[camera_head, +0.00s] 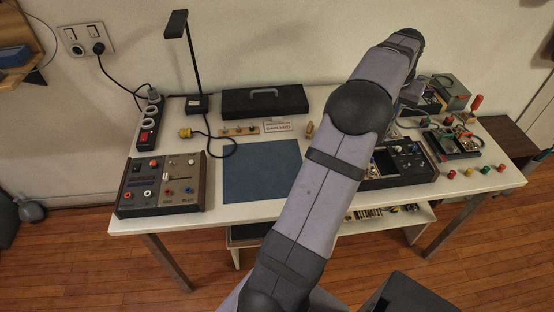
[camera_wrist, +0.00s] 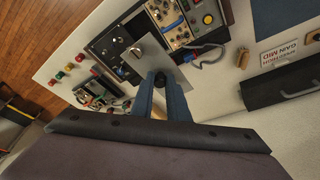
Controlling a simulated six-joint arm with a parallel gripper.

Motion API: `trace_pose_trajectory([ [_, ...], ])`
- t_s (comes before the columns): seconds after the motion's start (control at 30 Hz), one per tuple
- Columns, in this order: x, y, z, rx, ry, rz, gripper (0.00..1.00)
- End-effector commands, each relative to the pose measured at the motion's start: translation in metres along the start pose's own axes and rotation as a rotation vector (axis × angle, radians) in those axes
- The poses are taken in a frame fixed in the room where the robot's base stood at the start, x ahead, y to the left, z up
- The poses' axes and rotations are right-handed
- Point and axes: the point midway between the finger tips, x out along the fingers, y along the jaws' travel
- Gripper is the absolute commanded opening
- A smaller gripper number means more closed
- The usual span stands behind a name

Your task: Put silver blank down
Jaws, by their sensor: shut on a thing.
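The silver blank (camera_wrist: 152,62) is a plain light-grey plate in the wrist view. My gripper (camera_wrist: 160,84) is shut on it, with a dark knob-like part between the fingertips. The plate appears over the module case, covering part of it; whether it touches the case, I cannot tell. The case (camera_head: 418,176) stands at the right of the table in the head view. In the head view my arm hides the gripper and the blank.
On the white table (camera_head: 233,211) lie a blue mat (camera_head: 260,172), a control box (camera_head: 162,187) and a black toolbox (camera_head: 264,102). A lamp (camera_head: 190,60) stands at the back. Several coloured knobs (camera_head: 485,170) and a small circuit device (camera_head: 455,143) are at the right. The mat is clear.

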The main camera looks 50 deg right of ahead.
Motion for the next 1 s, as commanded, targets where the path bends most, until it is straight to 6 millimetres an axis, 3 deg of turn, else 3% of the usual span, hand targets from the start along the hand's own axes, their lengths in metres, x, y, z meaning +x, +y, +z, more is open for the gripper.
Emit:
trace_pose_trajectory([
  [0.27, -0.019, -0.117, 0.009, -0.192, 0.000, -0.059, 0.00],
  [0.4, -0.025, -0.180, 0.035, -0.304, -0.002, -0.094, 0.00],
  [0.5, -0.027, -0.216, 0.057, -0.378, 0.000, -0.117, 0.00],
  [0.8, -0.022, -0.279, 0.117, -0.524, -0.002, -0.161, 0.00],
  [0.9, -0.016, -0.287, 0.133, -0.514, -0.002, -0.158, 0.00],
  [1.0, -0.004, -0.281, 0.142, -0.453, -0.002, -0.139, 0.00],
])
